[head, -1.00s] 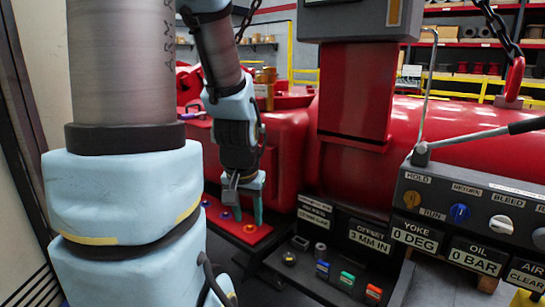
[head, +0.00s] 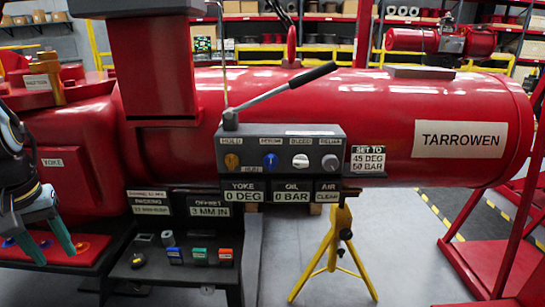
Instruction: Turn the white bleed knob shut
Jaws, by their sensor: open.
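The white bleed knob (head: 300,161) sits on the front of a dark grey control panel (head: 325,146), under a small label. A blue knob (head: 270,161) is to its left and a grey knob (head: 330,163) to its right. An orange knob (head: 232,161) is farther left. My gripper (head: 45,246) is at the far left of the head view, with its teal fingers pointing down, apart and empty. It is well left of the panel and lower than the bleed knob, over a red tray. Nothing covers the bleed knob.
A long-handled lever (head: 285,98) rises above the panel. Readouts below show yoke 0 DEG, oil 0 BAR and air CLEAR. A dark lower bench (head: 180,272) with coloured blocks stands between my gripper and the panel. A yellow stand (head: 335,255) is below the panel; bare floor lies around it.

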